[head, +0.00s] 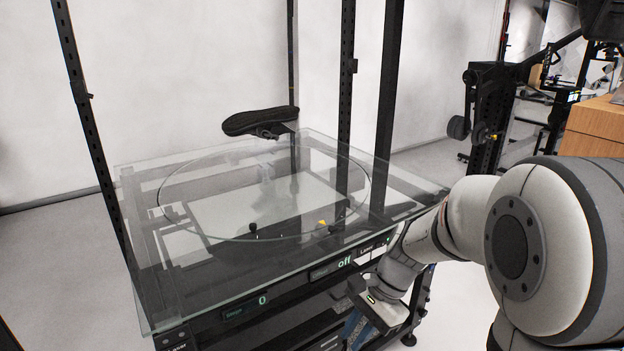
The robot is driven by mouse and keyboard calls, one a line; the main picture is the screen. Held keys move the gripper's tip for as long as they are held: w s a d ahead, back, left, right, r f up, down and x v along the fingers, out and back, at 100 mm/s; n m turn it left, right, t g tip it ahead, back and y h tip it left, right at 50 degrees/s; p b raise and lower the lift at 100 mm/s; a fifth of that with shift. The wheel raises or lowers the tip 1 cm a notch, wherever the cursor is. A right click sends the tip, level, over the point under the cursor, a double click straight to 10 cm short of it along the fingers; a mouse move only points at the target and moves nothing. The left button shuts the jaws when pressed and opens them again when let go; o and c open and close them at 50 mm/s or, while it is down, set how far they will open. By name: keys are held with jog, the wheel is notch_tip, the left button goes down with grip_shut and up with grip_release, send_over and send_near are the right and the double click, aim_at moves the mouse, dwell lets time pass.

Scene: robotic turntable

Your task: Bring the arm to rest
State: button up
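My arm reaches in from the right side of the head view and bends down in front of the turntable's right front. My gripper (376,312) is at the arm's lower end, below the level of the glass top and close to the front panel. Its fingers are small and partly dark, so I cannot tell whether they are open or shut. The turntable (175,205) has a round glass disc on a square glass top (150,285). A dark object, long and padded, is at the back of the glass (260,121).
Black upright posts (347,70) frame the turntable. The front panel shows "off" (344,261) and "0" (262,300). Dark shelves lie under the glass. A wooden box (595,125) and black equipment (490,110) stand at the right. Pale floor (60,270) is clear at the left.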

jog(key=s+d+r+n+t+h+p, duration=0.2)
jog(key=s+d+r+n+p, duration=0.1)
jog(key=r, duration=0.5)
jog(key=s+d+r+n+t+h+p, duration=0.2)
jog(key=s+d+r+n+h+p, duration=0.1)
jog(key=s+r+n+p, duration=0.2)
notch_tip(320, 180, up, 3)
jog(key=s+n, duration=0.2)
jog(key=shift+d+n, duration=0.4)
dwell(0.4)
